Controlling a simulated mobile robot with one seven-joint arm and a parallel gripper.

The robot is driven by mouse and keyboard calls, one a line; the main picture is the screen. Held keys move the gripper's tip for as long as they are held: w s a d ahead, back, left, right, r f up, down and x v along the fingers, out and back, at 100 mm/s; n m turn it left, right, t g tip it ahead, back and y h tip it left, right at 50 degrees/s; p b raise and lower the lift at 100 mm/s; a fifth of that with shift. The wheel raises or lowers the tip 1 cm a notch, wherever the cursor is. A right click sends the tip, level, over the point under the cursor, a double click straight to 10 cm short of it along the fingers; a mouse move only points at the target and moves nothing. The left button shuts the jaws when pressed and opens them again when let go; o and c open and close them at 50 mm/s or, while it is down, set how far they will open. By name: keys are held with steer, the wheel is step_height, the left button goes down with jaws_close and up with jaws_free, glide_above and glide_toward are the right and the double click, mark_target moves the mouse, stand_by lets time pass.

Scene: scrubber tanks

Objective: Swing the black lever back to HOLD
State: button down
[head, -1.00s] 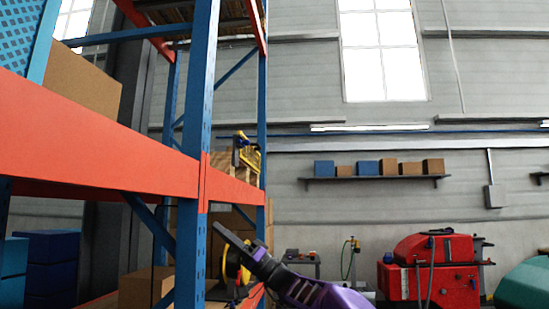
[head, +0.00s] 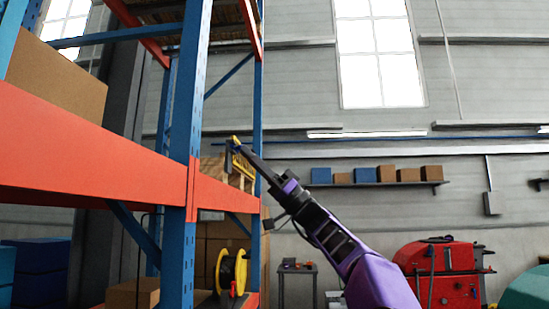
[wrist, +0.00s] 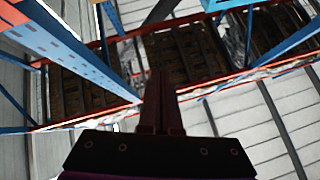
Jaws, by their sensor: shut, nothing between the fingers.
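My gripper (head: 246,154) is raised in the head view, its dark fingers together and pointing up and left. Its tips overlap, in the picture, a small yellow-and-dark fixture (head: 241,170) at the rack's mid-level. I cannot tell whether they touch it. In the wrist view, my gripper (wrist: 160,72) points up toward the rack's underside, with nothing seen between the fingers. I cannot make out a black lever or a HOLD mark in either view; the fixture is small and partly covered by my gripper.
The blue rack upright (head: 184,150) and orange beam (head: 85,150) stand close on the left. A yellow reel (head: 232,272) sits on a lower level. A red machine (head: 440,270) stands at the lower right. The air right of the rack is open.

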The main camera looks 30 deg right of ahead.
steer(key=s+d, duration=0.1)
steer(key=d, duration=0.1)
steer(key=s+d, duration=0.1)
steer(key=s, duration=0.1)
steer(key=shift+s+d+r, duration=0.15)
steer(key=shift+s+d, duration=0.05)
steer(key=shift+d, duration=0.2)
